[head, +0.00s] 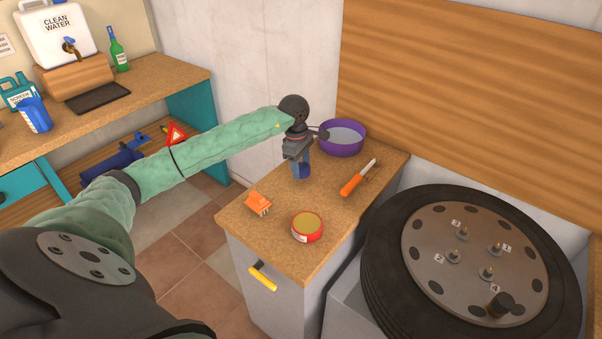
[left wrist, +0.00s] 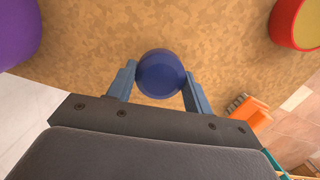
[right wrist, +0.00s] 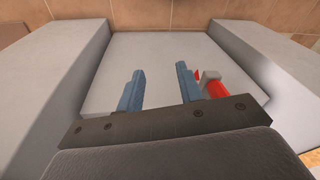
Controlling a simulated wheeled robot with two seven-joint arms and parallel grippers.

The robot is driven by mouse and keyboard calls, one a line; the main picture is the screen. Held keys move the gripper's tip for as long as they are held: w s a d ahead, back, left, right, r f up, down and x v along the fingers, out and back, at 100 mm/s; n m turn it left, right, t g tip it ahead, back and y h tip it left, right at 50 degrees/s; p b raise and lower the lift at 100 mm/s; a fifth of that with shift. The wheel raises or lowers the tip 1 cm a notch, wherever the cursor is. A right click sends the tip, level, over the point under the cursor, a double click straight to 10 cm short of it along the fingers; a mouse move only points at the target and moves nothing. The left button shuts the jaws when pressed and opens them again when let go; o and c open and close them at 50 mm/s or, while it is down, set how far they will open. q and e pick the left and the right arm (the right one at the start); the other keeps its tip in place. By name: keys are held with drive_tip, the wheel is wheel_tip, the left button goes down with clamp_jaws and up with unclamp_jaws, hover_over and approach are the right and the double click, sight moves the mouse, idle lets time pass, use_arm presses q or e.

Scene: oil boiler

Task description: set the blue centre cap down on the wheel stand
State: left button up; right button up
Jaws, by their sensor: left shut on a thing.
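The blue centre cap (head: 304,172) is between the fingers of my left gripper (head: 301,165), over the cork-topped cabinet. In the left wrist view the round cap (left wrist: 161,73) shows with a finger on each side. Whether it touches the top, I cannot tell. The wheel (head: 470,262), a black tyre around a grey disc with numbered studs, lies flat at the right. A grey block (head: 345,305) shows beside it and may be the wheel stand; most of it is hidden. My right gripper (right wrist: 159,85) is open and empty over grey surfaces in the right wrist view.
On the cabinet top (head: 270,230) are a purple bowl (head: 342,138), an orange-handled tool (head: 358,178), an orange clip-like piece (head: 258,203) and a round red tin (head: 307,227). A black knob (head: 500,304) stands on the disc. A red object (right wrist: 215,86) is beside my right gripper.

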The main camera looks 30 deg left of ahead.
sight(300, 165)
use_arm(q)
wheel_tip(300, 165, down, 3)
drive_tip(key=shift+r, duration=0.2)
drive_tip(key=shift+f, duration=0.15)
use_arm(e)
drive_tip(key=shift+w+a+f, duration=0.35)
drive_tip(key=shift+w+f, duration=0.05)
drive_tip(key=shift+f, duration=0.15)
use_arm(q)
drive_tip(key=shift+f+b, duration=0.1)
drive_tip(key=shift+b, duration=0.2)
use_arm(e)
drive_tip(key=shift+a+f, duration=0.1)
use_arm(q)
drive_tip(key=o, duration=1)
drive_tip(key=shift+c, duration=0.2)
use_arm(e)
drive_tip(key=shift+s+a, duration=0.1)
